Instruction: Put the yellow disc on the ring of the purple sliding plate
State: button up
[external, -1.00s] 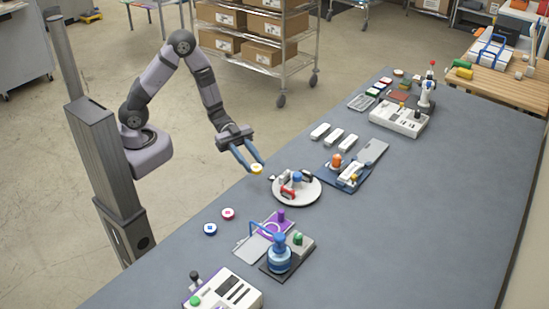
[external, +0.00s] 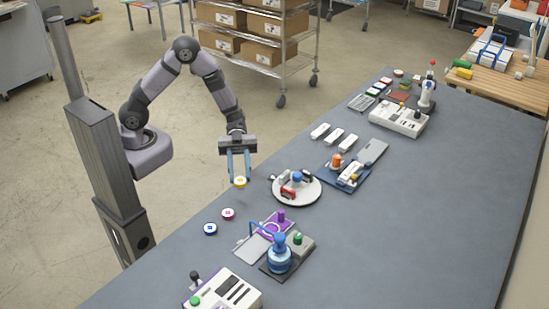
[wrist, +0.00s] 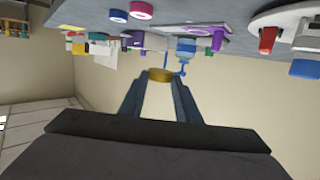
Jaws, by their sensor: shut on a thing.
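The yellow disc (external: 240,182) is held between the fingertips of my gripper (external: 239,175), which is shut on it. It is in the air near the table's front edge, left of the round white turntable. The disc also shows in the wrist view (wrist: 160,75) between the two fingers (wrist: 160,88). The purple sliding plate (external: 270,226) with its ring lies on the table below and to the right of my gripper, beside a blue-handled device. In the wrist view its purple part (wrist: 200,31) shows near the top, beyond the disc.
A red-purple disc (external: 228,214) and a blue disc (external: 210,229) lie on the table left of the plate. The blue press-like device (external: 279,254) stands close to the plate. The round white turntable (external: 312,196) with clamps is to the right. Clear tabletop lies at the right.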

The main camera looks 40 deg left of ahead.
aim_at(242, 201)
jog(key=shift+f+p, duration=0.65)
jog(key=shift+f, duration=4.15)
jog(key=shift+f, duration=0.15)
jog(key=shift+f, duration=0.15)
jog(key=o, duration=1.1)
jog(key=shift+b, duration=0.35)
jog(key=b+v, duration=0.1)
jog(key=v, duration=0.2)
jog(key=b+v, duration=0.1)
jog(key=v, duration=0.2)
jog(key=shift+r, duration=0.25)
jog(key=shift+o, duration=0.6)
jog(key=shift+w+a+r, duration=0.2)
jog(key=shift+w+a, duration=0.2)
jog(key=shift+a, duration=0.05)
